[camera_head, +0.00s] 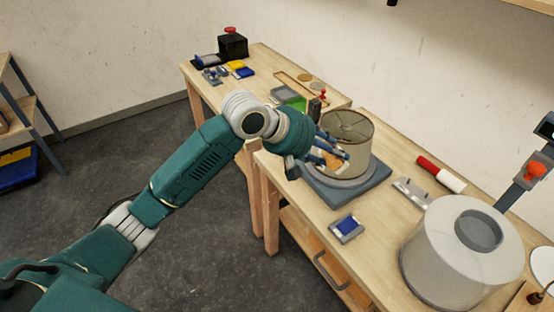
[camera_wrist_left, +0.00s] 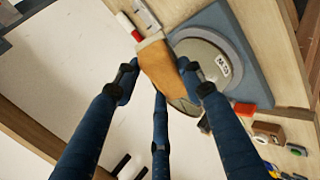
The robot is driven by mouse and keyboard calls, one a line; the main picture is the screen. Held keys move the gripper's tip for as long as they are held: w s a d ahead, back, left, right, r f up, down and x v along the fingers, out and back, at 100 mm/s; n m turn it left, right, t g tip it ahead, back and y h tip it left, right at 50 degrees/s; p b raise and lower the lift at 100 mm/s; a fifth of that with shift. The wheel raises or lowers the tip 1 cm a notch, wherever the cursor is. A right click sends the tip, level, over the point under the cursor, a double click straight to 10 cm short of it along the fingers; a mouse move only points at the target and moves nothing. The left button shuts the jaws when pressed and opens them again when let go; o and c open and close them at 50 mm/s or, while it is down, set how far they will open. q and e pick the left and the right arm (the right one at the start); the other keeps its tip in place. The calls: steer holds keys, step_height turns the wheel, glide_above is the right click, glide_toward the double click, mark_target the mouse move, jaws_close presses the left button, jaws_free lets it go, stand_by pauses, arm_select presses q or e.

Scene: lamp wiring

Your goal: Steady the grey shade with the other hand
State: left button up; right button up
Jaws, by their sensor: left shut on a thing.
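A translucent grey-brown drum shade (camera_head: 352,128) stands on a blue-grey square base (camera_head: 365,188) farther back. My left gripper (camera_head: 332,156) is at the left side of this translucent shade, its blue fingers around a tan piece. In the left wrist view, my left gripper (camera_wrist_left: 160,78) is shut on that tan piece (camera_wrist_left: 160,65); I cannot tell whether it is part of the shade. My right gripper is out of view.
A red-and-white cylinder (camera_head: 440,174) and a pale metal bracket (camera_head: 412,192) lie right of the base. A small blue-topped block (camera_head: 346,228) lies near the front edge. A red knob (camera_head: 535,170) on a grey post stands at the right.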

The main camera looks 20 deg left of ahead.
arm_select(q)
steer(key=w+a+f+n+t+y, duration=0.1)
steer(key=w+a+f+n+t, duration=0.2)
steer(key=a+f+n+t, duration=0.1)
steer(key=w+a+f+n+t+y, duration=0.2)
steer(key=w+a+f+n+t, duration=0.1)
steer(key=a+f, duration=0.4)
steer(key=shift+a+f+n+t, duration=0.3)
steer(key=shift+a+n+t, duration=0.3)
steer(key=shift+a+n, duration=0.35)
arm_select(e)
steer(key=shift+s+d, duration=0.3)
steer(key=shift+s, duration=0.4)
